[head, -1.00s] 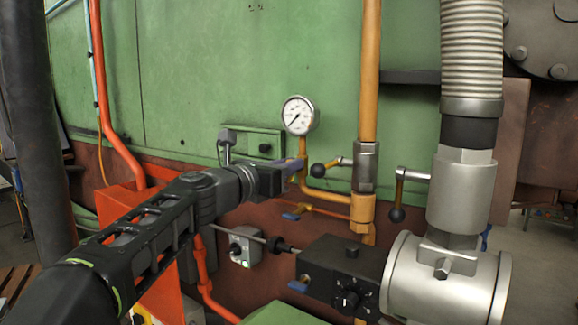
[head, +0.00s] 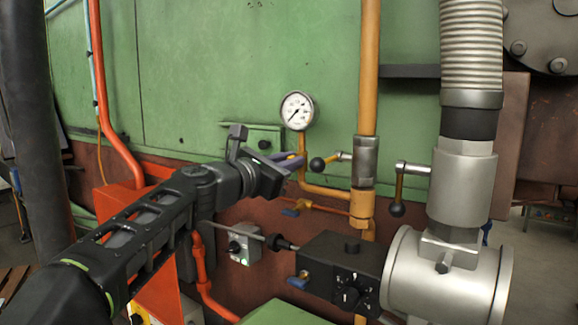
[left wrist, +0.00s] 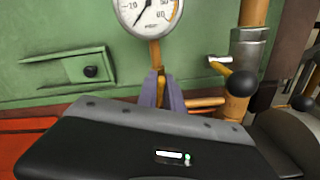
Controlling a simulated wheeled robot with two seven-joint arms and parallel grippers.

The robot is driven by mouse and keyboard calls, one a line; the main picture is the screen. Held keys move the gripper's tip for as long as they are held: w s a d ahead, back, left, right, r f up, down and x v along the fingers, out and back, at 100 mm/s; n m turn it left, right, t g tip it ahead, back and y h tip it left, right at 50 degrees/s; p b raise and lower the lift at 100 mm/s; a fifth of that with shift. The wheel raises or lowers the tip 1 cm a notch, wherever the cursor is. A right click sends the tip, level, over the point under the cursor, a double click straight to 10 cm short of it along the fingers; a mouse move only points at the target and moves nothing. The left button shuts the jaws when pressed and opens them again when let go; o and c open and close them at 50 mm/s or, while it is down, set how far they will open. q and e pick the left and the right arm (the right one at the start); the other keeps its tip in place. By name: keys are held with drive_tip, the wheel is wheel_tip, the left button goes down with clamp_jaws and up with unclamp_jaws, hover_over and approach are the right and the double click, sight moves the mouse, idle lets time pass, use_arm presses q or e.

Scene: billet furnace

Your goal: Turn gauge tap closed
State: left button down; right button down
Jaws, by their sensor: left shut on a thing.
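The pressure gauge (head: 297,111) is a round white dial on top of a thin yellow pipe (head: 302,172). It is cut off at the top of the left wrist view (left wrist: 150,14). My left gripper (head: 291,162) is at this pipe just below the gauge, its blue-grey fingers shut on the gauge tap. Between the fingers in the left wrist view (left wrist: 161,94) a small yellow-orange part of the gauge tap (left wrist: 161,87) shows. The fingers hide most of the tap, so its handle angle cannot be told. My right gripper is not in view.
A black-ball lever (head: 318,164) is close right of my fingers, on the thick yellow pipe (head: 368,70). A black control box (head: 340,270) and a large grey valve (head: 460,195) stand at the right. The green wall (head: 220,60) is behind.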

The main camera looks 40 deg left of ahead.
use_arm(q)
drive_tip(key=m, duration=0.2)
drive_tip(key=m+b, duration=0.1)
drive_tip(key=shift+d+f+m+b, duration=0.2)
drive_tip(key=shift+m+b, duration=0.1)
drive_tip(key=shift+m, duration=0.1)
drive_tip(key=m+b, duration=0.1)
drive_tip(key=m, duration=0.2)
drive_tip(key=shift+d+f+m+b, duration=0.15)
drive_tip(key=shift+m+b, duration=0.15)
drive_tip(key=shift+b, duration=0.1)
drive_tip(key=shift+f+m+b, duration=0.15)
drive_tip(key=shift+m+b, duration=0.8)
drive_tip(key=shift+m, duration=0.75)
drive_tip(key=shift+f+m+b, duration=0.15)
drive_tip(key=shift+m+b, duration=0.75)
drive_tip(key=shift+m, duration=0.8)
drive_tip(key=shift+d, duration=0.1)
drive_tip(key=c, duration=1.5)
unclamp_jaws()
drive_tip(key=shift+s, duration=0.15)
